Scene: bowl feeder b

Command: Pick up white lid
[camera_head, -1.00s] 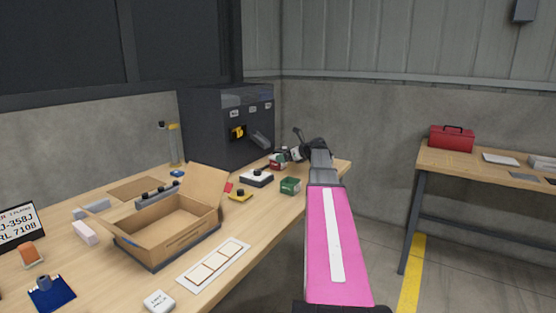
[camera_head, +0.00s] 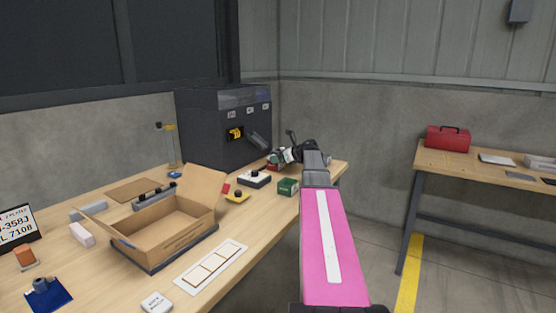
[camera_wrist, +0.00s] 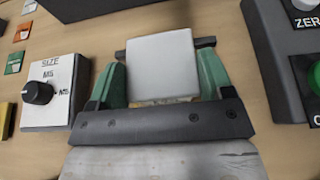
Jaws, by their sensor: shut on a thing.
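The white lid (camera_wrist: 161,66) is a pale square piece in the wrist view. It sits between the two green fingers of my gripper (camera_wrist: 162,84), which are shut on it at its left and right sides. A thin tan strip shows along its lower edge. In the head view my gripper (camera_head: 283,157) is at the far right part of the bench, in front of the dark machine. The lid is too small and too covered there to make out clearly.
A white box with a black knob marked SIZE (camera_wrist: 52,92) is left of my gripper. A grey box with a green button (camera_wrist: 283,60) is close on the right. An open cardboard box (camera_head: 165,235) and white strip (camera_head: 212,266) lie on the wooden bench (camera_head: 120,290).

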